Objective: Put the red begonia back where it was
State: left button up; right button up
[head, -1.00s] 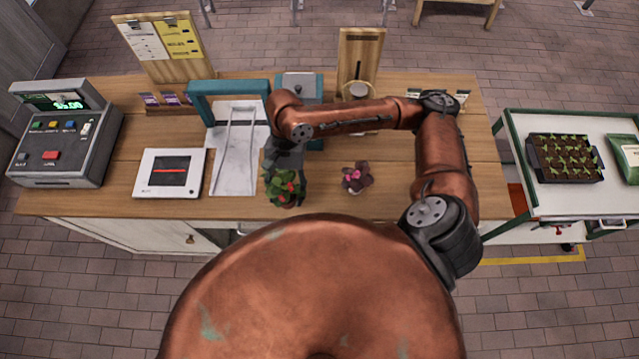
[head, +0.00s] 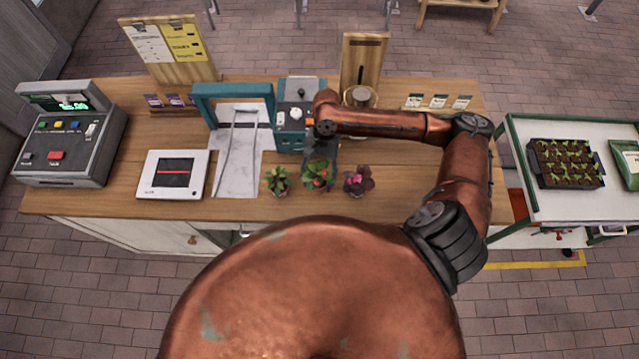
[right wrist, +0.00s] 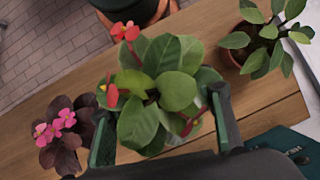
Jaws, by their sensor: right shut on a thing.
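The red begonia (head: 318,174), a potted plant with green leaves and red flowers, stands between two other pots near the counter's front edge. My right gripper (head: 325,158) is shut on it from the far side. In the right wrist view the begonia (right wrist: 158,92) sits between the two fingers of my right gripper (right wrist: 160,115), and its leaves hide its pot. Whether the pot touches the counter is unclear. My left gripper is not in view.
A green plant (head: 278,181) stands left of the begonia, and a dark-leaved pink-flowered plant (head: 358,181) right. A teal arch (head: 232,90) over a white sheet (head: 236,170), a teal-grey machine (head: 291,118) and a white display (head: 172,174) share the wooden counter (head: 120,185).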

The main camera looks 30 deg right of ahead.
aim_at(319, 185)
jog(key=shift+d+f, duration=0.25)
jog(key=shift+f, duration=0.05)
jog(key=shift+w+d+f, duration=0.1)
jog(key=shift+f, duration=1.55)
jog(key=o, duration=1.3)
jog(key=shift+f, duration=0.15)
jog(key=v, duration=1.2)
